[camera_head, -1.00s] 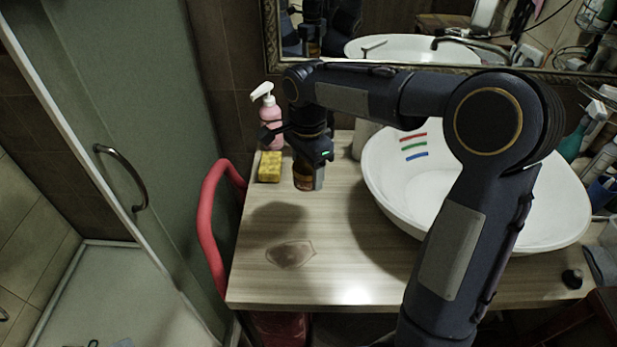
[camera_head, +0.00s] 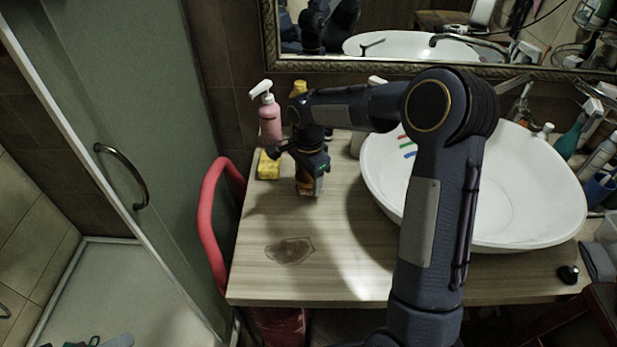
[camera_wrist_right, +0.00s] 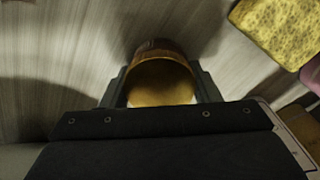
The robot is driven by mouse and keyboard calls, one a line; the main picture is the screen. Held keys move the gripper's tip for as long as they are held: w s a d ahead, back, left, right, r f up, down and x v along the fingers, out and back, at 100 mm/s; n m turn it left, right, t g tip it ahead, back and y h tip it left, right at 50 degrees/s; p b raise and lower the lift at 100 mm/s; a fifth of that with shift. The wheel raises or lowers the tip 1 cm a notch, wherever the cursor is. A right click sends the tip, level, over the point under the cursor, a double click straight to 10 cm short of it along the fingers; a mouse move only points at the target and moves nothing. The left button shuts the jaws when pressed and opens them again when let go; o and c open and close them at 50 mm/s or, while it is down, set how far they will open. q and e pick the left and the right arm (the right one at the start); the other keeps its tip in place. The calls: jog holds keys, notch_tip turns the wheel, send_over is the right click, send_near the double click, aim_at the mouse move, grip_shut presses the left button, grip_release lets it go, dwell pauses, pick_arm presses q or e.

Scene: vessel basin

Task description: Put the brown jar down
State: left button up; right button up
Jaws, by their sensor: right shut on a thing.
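The brown jar (camera_head: 306,185) shows in the head view below my right gripper (camera_head: 308,172), over the left part of the wooden counter. In the right wrist view the brown jar (camera_wrist_right: 160,76) sits between the two fingers of my right gripper (camera_wrist_right: 160,92), which is shut on it. The jar looks upright. Its base is at or close to the counter top; I cannot tell whether it touches. My left gripper is not in view.
A yellow sponge (camera_head: 268,165) and a pink pump bottle (camera_head: 269,120) stand just left of the jar. A white basin (camera_head: 480,200) fills the right of the counter (camera_head: 345,265). A dark stain (camera_head: 290,250) marks the clear front left. A red rail (camera_head: 208,215) borders the left edge.

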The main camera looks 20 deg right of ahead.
jog(key=shift+f, duration=0.15)
jog(key=o, duration=1.1)
